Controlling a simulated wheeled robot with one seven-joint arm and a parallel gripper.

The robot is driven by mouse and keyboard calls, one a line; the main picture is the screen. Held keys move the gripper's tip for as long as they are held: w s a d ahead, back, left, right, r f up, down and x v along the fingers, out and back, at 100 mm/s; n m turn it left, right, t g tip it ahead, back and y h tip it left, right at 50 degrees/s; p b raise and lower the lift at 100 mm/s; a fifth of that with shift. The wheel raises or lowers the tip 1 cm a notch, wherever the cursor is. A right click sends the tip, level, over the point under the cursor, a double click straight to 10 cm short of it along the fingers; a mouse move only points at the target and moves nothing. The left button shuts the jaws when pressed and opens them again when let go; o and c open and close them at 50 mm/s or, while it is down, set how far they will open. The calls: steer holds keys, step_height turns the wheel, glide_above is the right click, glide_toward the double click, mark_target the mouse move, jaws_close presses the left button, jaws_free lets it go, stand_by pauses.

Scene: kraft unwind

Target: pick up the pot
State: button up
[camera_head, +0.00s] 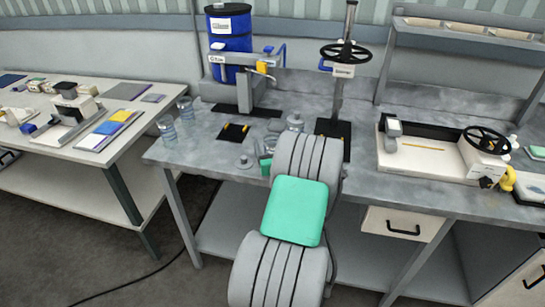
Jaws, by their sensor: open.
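A small grey, rounded vessel (295,123), which looks like the pot, stands on the grey workbench (210,150) just behind the top of my arm. Its lower part is partly covered by the arm. A small grey lid-like piece with a knob (244,163) lies near the bench's front edge, left of my arm. My ribbed grey arm with a green pad rises from the bottom middle and reaches over the front edge. My gripper's fingers cannot be made out; the arm hides them. A small green part shows beside the arm at the bench edge.
Clear glasses (167,131) stand at the bench's left end. A beige device (440,150) fills the right. A white table (60,150) with several small items is at left.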

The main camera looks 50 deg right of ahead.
steer(key=c, duration=1.5)
